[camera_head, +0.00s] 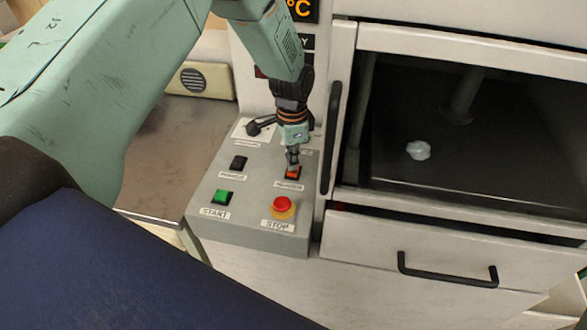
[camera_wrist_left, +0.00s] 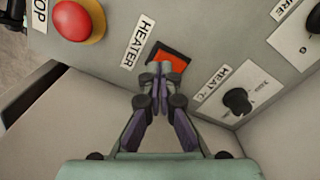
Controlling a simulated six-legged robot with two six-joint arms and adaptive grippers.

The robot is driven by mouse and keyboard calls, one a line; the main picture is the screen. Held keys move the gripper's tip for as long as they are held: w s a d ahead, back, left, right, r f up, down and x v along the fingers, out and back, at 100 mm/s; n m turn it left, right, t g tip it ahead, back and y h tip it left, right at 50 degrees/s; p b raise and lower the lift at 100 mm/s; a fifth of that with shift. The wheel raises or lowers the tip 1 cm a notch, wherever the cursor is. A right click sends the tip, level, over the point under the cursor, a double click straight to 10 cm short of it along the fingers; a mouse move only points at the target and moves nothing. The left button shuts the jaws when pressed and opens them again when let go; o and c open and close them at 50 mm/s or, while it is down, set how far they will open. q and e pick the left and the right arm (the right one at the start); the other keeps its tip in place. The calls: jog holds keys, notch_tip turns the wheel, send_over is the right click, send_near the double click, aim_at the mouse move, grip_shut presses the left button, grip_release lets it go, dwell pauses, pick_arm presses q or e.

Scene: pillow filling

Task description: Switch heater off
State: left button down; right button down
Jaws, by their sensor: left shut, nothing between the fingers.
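The heater switch (camera_head: 293,174) is a red-orange rocker on the grey control panel (camera_head: 246,228), above its HEATER label. In the left wrist view the switch (camera_wrist_left: 172,62) shows as an orange square in a dark frame, beside the HEATER label. My left gripper (camera_head: 292,165) is shut and empty. Its fingertips (camera_wrist_left: 159,68) are right at the switch and cover part of it. I cannot tell whether they touch it. My right gripper is not in view.
The red STOP button (camera_head: 283,206), green START button (camera_head: 222,197) and a black switch (camera_head: 238,162) share the panel. The HEAT dial (camera_wrist_left: 238,100) is close by. A machine chamber holding a white lump (camera_head: 418,150) and a drawer handle (camera_head: 447,271) lie to the right.

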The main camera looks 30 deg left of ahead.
aim_at(292, 172)
pick_arm(q)
jog(key=shift+w+a+f, duration=0.1)
jog(key=shift+f, duration=0.25)
jog(key=shift+f, duration=0.1)
jog(key=shift+f+b, duration=0.25)
jog(key=shift+b, duration=0.1)
jog(key=shift+f, duration=0.3)
dwell(0.3)
jog(key=shift+r, duration=0.1)
jog(key=shift+r+p, duration=2.8)
jog(key=shift+r, duration=0.75)
jog(key=shift+f, duration=0.15)
